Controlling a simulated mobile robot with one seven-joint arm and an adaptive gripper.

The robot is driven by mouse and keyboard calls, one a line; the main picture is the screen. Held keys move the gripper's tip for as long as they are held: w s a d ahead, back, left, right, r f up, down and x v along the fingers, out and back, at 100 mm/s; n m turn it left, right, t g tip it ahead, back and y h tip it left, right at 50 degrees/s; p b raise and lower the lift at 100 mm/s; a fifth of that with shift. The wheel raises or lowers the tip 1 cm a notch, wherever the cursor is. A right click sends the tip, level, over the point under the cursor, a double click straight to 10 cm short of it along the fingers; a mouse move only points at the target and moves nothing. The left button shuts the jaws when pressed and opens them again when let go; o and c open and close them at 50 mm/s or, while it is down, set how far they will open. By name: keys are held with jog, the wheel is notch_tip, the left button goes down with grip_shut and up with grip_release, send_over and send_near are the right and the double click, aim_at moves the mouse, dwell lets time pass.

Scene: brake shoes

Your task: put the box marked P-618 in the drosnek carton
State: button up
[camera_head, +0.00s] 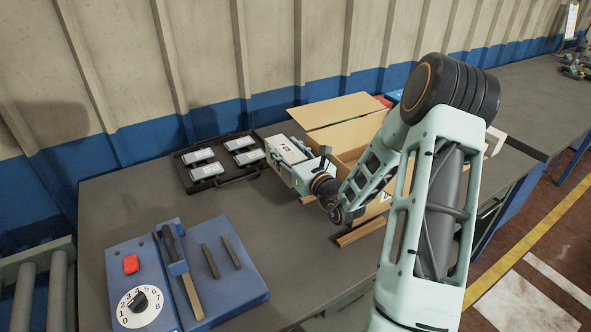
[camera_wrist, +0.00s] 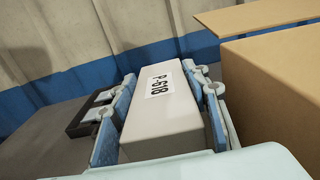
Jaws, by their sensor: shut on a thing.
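The white box marked P-618 (camera_wrist: 162,112) is between the two fingers of my gripper (camera_wrist: 168,100) in the wrist view, its label facing up. My gripper is shut on it. In the head view the box (camera_head: 289,150) is held between the dark tray and an open cardboard carton (camera_head: 345,134). The carton stands just to the right of the box, with its flaps spread. It also shows at the right of the wrist view (camera_wrist: 275,90). My arm covers part of the carton in the head view, and I cannot read a name on it.
A black tray (camera_head: 226,182) with several grey-white boxes lies left of my gripper. A blue fixture (camera_head: 236,262) with a dial and a red button sits at the front left. Wooden strips (camera_head: 360,232) lie under the carton. A ribbed wall stands behind the table.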

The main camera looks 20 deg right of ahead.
jog(key=shift+f, duration=2.85)
jog(key=shift+f+b, duration=0.15)
jog(key=shift+b, duration=0.25)
jog(key=o, duration=1.4)
jog(key=shift+o, duration=0.2)
